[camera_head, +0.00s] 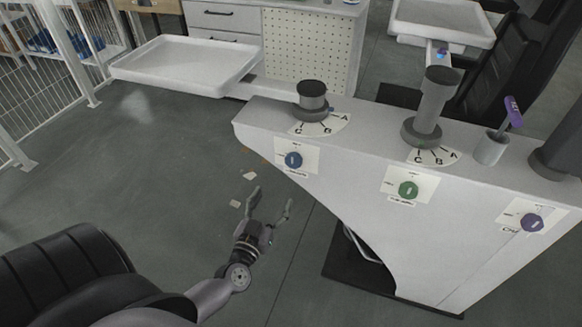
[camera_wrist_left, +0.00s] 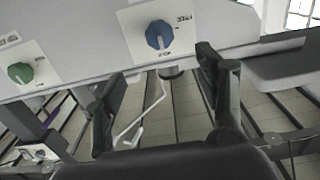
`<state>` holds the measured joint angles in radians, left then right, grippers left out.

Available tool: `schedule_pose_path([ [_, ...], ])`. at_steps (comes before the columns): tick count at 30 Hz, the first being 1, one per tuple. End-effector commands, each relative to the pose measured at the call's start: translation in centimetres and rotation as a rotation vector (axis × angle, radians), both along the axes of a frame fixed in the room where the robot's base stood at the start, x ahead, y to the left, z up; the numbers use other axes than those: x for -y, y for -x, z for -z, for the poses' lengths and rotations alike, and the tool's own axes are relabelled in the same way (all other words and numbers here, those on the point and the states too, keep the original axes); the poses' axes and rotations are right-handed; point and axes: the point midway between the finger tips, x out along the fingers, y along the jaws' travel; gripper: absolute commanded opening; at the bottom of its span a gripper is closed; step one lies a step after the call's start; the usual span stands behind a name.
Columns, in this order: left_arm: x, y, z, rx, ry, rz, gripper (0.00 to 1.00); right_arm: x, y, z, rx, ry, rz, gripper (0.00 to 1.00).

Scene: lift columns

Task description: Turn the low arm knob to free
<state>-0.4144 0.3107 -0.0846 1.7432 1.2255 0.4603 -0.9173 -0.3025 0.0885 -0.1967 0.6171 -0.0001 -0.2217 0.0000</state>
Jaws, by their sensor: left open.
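Three round knobs sit on white label plates on the front of a grey console (camera_head: 400,240): a blue knob (camera_head: 293,160), a green knob (camera_head: 408,189) and a purple knob (camera_head: 532,222). The label text is too small to read surely. My left gripper (camera_head: 272,198) is open and empty, below and left of the blue knob, apart from it. In the left wrist view the blue knob (camera_wrist_left: 159,35) shows upside down above and between the open fingers (camera_wrist_left: 160,95), and the green knob (camera_wrist_left: 20,73) lies to the left. My right gripper is not in view.
On the console top stand a short dark post (camera_head: 312,95) and a taller one (camera_head: 432,100), each by a lettered dial, and a grey cup (camera_head: 490,148) holding a purple-handled item. A white tray (camera_head: 185,65) is at the back left. The floor left of the console is mostly clear.

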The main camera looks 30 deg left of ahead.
Motion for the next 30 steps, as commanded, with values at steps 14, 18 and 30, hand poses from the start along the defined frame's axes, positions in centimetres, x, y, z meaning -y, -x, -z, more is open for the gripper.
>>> schedule_pose_path([
  [14,-2.4,-10.3,0.1,0.002,0.0,0.001,0.65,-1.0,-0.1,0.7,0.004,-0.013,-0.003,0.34],
  [18,-2.9,-12.4,0.1,0.001,0.0,0.002,0.65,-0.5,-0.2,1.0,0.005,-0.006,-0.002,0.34],
  [30,-3.3,-14.1,0.0,-0.002,0.001,0.002,0.65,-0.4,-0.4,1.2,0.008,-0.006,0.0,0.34],
])
